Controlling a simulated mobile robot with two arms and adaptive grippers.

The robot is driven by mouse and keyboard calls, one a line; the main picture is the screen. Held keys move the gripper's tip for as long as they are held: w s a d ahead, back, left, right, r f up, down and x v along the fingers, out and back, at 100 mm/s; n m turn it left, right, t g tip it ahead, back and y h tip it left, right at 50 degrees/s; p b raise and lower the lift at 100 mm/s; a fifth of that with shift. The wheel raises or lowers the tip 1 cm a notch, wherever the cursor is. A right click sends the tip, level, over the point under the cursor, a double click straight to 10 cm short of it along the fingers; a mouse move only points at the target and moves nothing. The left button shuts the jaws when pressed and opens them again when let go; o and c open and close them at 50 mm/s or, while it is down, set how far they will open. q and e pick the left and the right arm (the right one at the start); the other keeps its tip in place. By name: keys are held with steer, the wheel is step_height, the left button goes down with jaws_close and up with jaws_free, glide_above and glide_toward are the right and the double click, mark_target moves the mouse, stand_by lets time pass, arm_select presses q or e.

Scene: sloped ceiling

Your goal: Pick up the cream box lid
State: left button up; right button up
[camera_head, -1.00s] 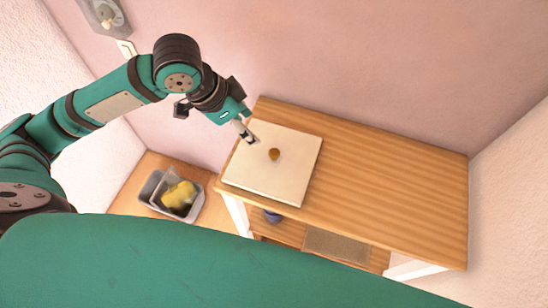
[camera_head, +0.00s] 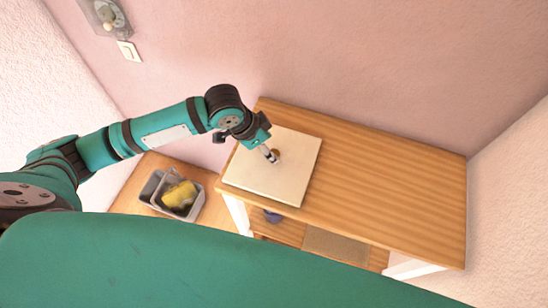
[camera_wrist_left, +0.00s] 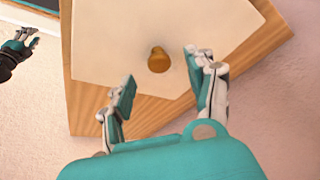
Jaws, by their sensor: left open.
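The cream box lid (camera_head: 270,182) is a flat square panel with a small round brown knob at its middle. It lies at the left end of the wooden table top. My left gripper (camera_head: 272,157) is over the lid, right by the knob (camera_head: 277,153). In the left wrist view the lid (camera_wrist_left: 115,45) fills the top middle, and its knob (camera_wrist_left: 158,60) shows just beyond the open fingers of my left gripper (camera_wrist_left: 160,80). The fingers are apart and hold nothing. My right gripper is not clearly seen in the head view.
The wooden table top (camera_head: 390,180) is bare to the right of the lid. Lower left, a grey tray (camera_head: 155,187) holds a yellow thing (camera_head: 180,195) on a lower wooden surface. A lower shelf shows under the table's front. A pink wall stands close behind.

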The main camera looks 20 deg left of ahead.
mark_target(273, 151)
arm_select(q)
steer(key=shift+x, duration=1.9)
jaws_close()
steer(key=shift+r, duration=0.1)
